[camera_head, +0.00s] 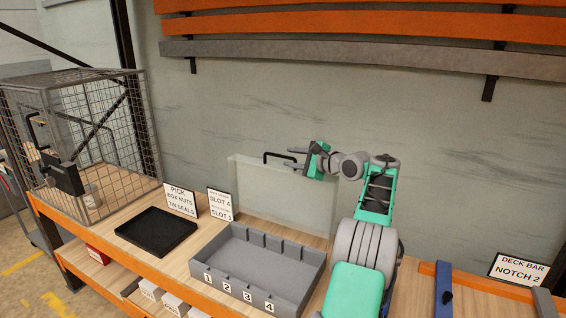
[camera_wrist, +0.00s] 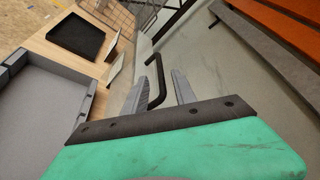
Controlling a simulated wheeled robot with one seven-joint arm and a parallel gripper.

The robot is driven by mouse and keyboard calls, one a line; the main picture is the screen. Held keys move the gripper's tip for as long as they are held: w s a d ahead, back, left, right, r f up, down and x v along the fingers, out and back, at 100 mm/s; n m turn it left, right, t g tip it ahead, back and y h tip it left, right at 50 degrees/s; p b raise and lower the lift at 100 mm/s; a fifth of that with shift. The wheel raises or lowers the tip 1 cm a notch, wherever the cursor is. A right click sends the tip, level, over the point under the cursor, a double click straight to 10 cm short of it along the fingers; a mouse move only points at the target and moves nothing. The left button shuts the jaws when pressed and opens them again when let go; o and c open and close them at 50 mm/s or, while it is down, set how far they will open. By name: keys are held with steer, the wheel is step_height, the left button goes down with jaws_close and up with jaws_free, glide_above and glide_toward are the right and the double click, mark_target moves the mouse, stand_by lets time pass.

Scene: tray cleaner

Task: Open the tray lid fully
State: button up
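The grey tray (camera_head: 262,262), with slots labelled 1 to 4, sits on the wooden bench. Its clear lid (camera_head: 270,200) stands raised, roughly upright, at the tray's back edge. A black bar handle (camera_head: 279,154) is at the lid's top edge; it also shows in the wrist view (camera_wrist: 153,72). My gripper (camera_head: 295,157) is at the handle's right end, fingers pointing left. In the wrist view the two fingers (camera_wrist: 160,90) are spread apart, with the handle seen close by their tips. I cannot tell whether they touch it. Nothing is gripped.
A black shallow tray (camera_head: 157,231) and a wire cage (camera_head: 85,140) are on the left. Label cards (camera_head: 181,200) stand behind the black tray. The wall (camera_head: 230,100) is behind the lid, with orange rails above. A blue bar (camera_head: 443,290) lies at the right.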

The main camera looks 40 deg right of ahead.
steer(key=shift+s+r, duration=0.1)
steer(key=shift+s, duration=0.2)
steer(key=shift+c, duration=0.3)
